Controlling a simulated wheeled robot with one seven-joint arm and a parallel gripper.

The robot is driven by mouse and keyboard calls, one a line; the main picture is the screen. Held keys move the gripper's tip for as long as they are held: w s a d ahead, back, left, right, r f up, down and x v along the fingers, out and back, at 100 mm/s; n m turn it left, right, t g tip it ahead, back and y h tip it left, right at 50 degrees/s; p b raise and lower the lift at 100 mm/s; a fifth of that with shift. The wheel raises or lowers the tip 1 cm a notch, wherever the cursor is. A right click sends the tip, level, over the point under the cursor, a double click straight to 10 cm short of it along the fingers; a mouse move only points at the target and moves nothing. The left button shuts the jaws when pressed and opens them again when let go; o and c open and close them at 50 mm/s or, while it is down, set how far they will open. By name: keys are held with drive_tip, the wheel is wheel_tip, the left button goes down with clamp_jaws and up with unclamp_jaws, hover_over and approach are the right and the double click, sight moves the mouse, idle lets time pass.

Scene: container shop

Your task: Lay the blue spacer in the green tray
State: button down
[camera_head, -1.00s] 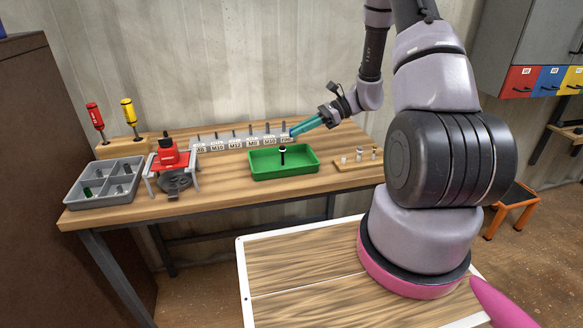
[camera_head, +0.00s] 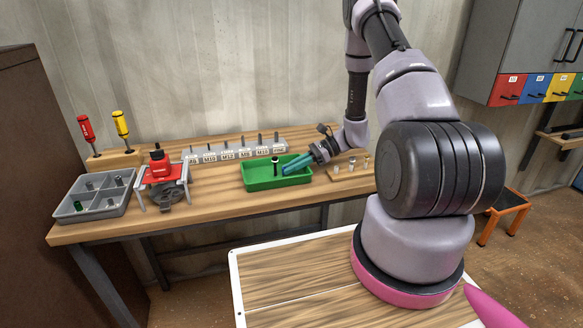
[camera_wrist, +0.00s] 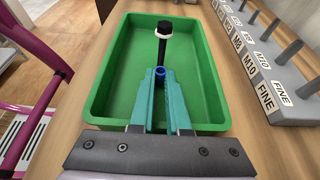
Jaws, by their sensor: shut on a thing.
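The green tray (camera_head: 262,184) lies on the bench, and it also shows in the wrist view (camera_wrist: 107,90). A black bolt with a white washer (camera_wrist: 163,36) stands upright in it. The blue spacer (camera_wrist: 160,72) is a small ring between the tips of my gripper (camera_wrist: 160,88). My gripper's teal fingers (camera_head: 297,164) are shut on the spacer and reach over the tray's right end in the head view. The spacer itself is hidden in the head view. I cannot tell whether it touches the tray floor.
A row of labelled pegs (camera_head: 235,152) stands behind the tray. A small wooden block with fittings (camera_head: 350,168) is at its right. A red press-like stand (camera_head: 160,172) and a grey divided bin (camera_head: 95,196) are to the left. The bench front is clear.

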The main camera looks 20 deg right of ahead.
drive_tip(key=shift+f, duration=0.15)
drive_tip(key=c, duration=0.9)
unclamp_jaws()
drive_tip(key=shift+r, duration=0.2)
drive_tip(key=v, duration=1.2)
drive_tip(key=s+a+r+n+g+h, duration=0.1)
drive_tip(key=a+r+n+h, duration=0.1)
drive_tip(key=r, duration=0.4)
drive_tip(key=s+a+r+n+h, duration=0.1)
drive_tip(key=r+n, duration=0.1)
drive_tip(key=r, duration=0.4)
drive_tip(key=s+a+r+n+t+h, duration=0.2)
drive_tip(key=s+r+n+t+h, duration=0.2)
drive_tip(key=s+r, duration=0.5)
drive_tip(key=s+a+r+n+t+h, duration=0.3)
drive_tip(key=s+r, duration=0.7)
drive_tip(key=r, duration=0.4)
drive_tip(key=n+t+h, duration=0.1)
drive_tip(key=n, duration=0.1)
drive_tip(key=shift+s+n, duration=0.3)
drive_tip(key=shift+n, duration=0.1)
